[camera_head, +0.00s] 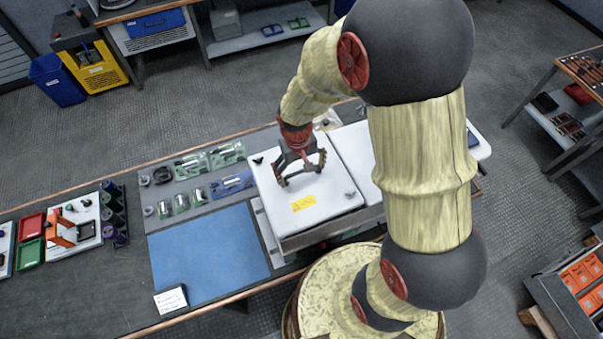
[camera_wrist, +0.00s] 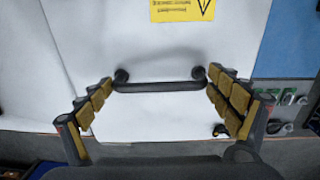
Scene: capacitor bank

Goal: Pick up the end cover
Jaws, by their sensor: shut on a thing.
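The end cover (camera_head: 332,200) is a flat white panel with a yellow warning label, lying near the right end of the workbench in the head view. In the wrist view the end cover (camera_wrist: 150,50) fills the middle, with a dark bar handle (camera_wrist: 160,87) on its face. My gripper (camera_head: 301,181) is over the cover. In the wrist view the yellow-padded fingers of my gripper (camera_wrist: 162,80) are at the two ends of the handle, shut on it. The exact contact at the pads is hard to see.
A blue mat (camera_head: 208,253) and a grey tray of small parts (camera_head: 198,184) lie left of the cover. Another white surface (camera_head: 358,160) is to its right. Red and green bins (camera_head: 30,240) stand at the far left. A blue bin (camera_head: 57,80) is on the floor behind.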

